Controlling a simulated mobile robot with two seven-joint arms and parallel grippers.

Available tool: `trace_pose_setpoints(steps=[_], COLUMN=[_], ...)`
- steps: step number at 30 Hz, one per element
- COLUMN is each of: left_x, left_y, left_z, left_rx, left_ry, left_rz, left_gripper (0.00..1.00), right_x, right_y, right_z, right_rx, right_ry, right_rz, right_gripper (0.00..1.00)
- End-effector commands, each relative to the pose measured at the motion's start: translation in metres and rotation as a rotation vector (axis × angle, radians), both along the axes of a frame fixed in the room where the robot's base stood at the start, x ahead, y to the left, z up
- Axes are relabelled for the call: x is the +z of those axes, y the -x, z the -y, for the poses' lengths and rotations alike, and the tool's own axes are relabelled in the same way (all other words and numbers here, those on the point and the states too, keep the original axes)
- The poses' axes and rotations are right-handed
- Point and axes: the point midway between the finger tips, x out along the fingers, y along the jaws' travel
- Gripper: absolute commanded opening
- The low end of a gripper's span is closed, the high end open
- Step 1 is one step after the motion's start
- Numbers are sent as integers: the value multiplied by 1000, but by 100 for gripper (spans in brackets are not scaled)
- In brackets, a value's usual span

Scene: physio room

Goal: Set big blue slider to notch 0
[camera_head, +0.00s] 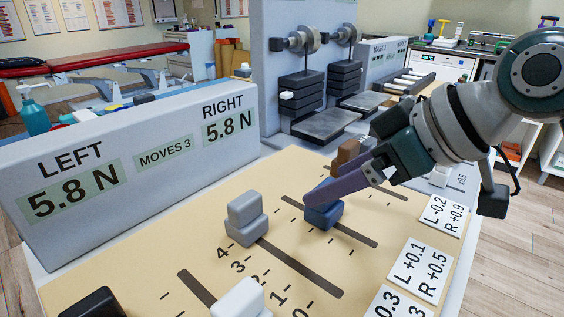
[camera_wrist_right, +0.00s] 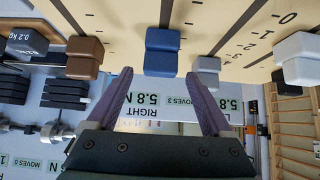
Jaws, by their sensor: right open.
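The big blue slider (camera_head: 323,214) is a dark blue stepped block on a dark slot in the tan board (camera_head: 190,262). Slot shows on both sides of it. Ticks line this slot, but I cannot read a number at the block. My right gripper (camera_head: 318,192) is open, its purple fingers low over the blue slider and partly covering it. In the right wrist view the blue slider (camera_wrist_right: 162,52) lies just beyond the gap between the open fingertips (camera_wrist_right: 160,82), roughly centred. I cannot tell whether they touch it. My left gripper is out of view.
A grey slider (camera_head: 246,217) stands left of the blue one, near the mark 4. A brown slider (camera_head: 348,154) is behind, a white one (camera_head: 241,300) in front. The display panel (camera_head: 130,165) reads LEFT 5.8 N, RIGHT 5.8 N, MOVES 3. Number cards (camera_head: 419,270) lie at right.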

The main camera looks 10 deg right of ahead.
Motion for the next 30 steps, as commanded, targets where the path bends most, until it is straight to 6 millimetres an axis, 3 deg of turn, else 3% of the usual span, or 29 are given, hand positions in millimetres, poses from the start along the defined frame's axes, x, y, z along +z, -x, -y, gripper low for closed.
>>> trace_pose_setpoints(steps=[6, 15, 30], left_x=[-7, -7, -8], left_y=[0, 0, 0], left_z=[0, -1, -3], left_rx=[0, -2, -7], left_ry=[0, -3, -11], left_rz=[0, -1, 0], left_gripper=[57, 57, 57], right_x=[-17, -18, -18], right_y=[-13, -14, -14], right_z=[-10, -11, -11], right_rx=[-1, 0, -1], right_ry=[-1, 0, 1], right_rz=[0, 0, 0], right_gripper=[85, 85, 29])
